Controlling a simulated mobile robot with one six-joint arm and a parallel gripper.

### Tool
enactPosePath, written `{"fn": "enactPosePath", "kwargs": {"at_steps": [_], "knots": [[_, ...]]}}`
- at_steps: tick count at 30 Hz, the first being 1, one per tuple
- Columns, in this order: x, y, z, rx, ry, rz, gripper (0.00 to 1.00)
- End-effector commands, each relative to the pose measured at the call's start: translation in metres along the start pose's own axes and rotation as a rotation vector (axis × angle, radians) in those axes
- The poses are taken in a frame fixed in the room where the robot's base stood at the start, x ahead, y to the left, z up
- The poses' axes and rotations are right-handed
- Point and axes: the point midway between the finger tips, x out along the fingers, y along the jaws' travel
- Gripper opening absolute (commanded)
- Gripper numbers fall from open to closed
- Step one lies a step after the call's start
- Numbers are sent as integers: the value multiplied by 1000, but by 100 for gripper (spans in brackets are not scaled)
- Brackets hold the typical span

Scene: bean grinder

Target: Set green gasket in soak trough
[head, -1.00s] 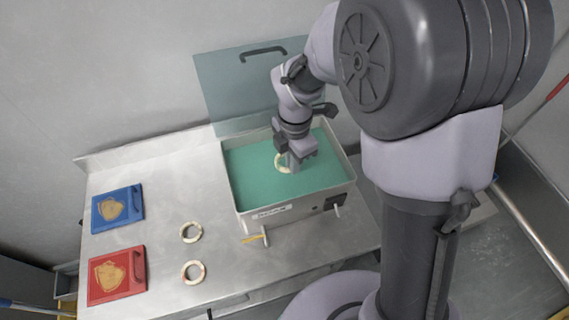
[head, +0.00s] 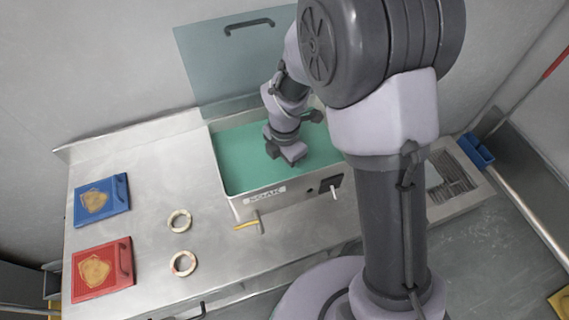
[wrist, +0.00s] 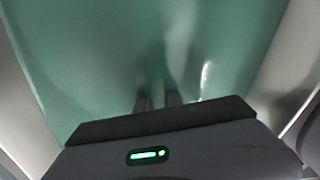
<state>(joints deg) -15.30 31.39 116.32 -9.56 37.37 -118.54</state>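The soak trough (head: 265,196) is a pale box on the steel bench, labelled "SOAK" and filled with green, murky liquid. My gripper (head: 293,163) is over the trough, low, at the liquid. In the wrist view my gripper's two fingers (wrist: 158,101) point down into the liquid with a narrow gap between them. Their tips are blurred or hidden under the surface. No gasket shows in the trough; one could be hidden by the liquid or my gripper. I cannot tell whether the fingers hold anything.
Two cream rings lie on the bench: one pale (head: 179,221), one with reddish marks (head: 183,263). A blue panel (head: 102,200) and a red panel (head: 102,270) lie at the left. The trough's translucent lid (head: 235,70) stands raised behind it. A yellow-tipped tool (head: 246,226) is in front.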

Motion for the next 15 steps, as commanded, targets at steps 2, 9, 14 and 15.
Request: {"fn": "enactPosePath", "kwargs": {"at_steps": [2,9,14,15], "knots": [[0,0,0,0,0,0,29],[0,0,0,0,0,0,29],[-16,0,0,1,0,1,29],[-26,1,0,0,-1,3,29]]}}
